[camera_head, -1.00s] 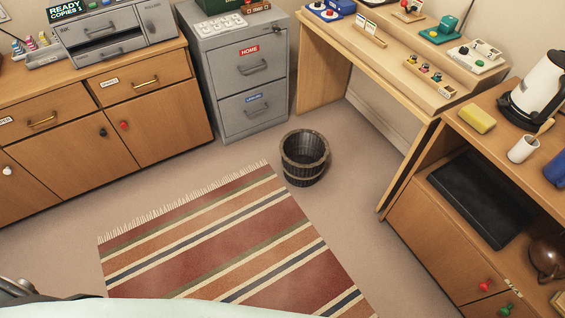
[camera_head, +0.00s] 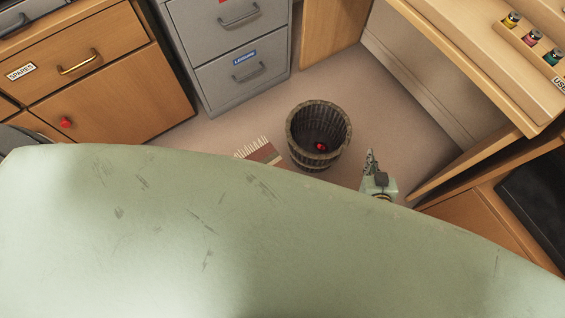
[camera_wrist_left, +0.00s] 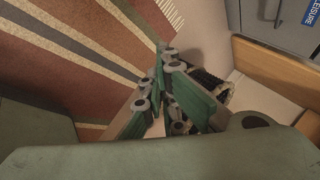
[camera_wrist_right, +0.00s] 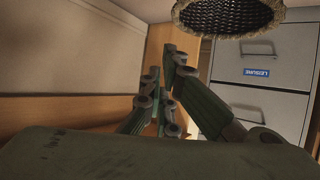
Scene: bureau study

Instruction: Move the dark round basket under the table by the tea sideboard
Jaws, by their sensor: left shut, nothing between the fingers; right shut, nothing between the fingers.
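The dark round basket (camera_head: 318,135) stands upright on the floor in front of the grey cabinet, with a small red thing inside. Its rim also shows at the top of the right wrist view (camera_wrist_right: 228,22), and part of it shows behind the fingers in the left wrist view (camera_wrist_left: 213,88). My right gripper (camera_head: 370,160) is shut and empty, just right of the basket and apart from it. The table (camera_head: 480,60) is at the upper right, with floor under it. My left gripper (camera_wrist_left: 165,85) is shut and empty; my body hides it in the head view.
A grey filing cabinet (camera_head: 235,50) stands behind the basket. A wooden cupboard (camera_head: 100,80) is at the left. The sideboard (camera_head: 490,215) is at the right, close to my right arm. The striped rug (camera_head: 261,152) is mostly hidden by my body.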

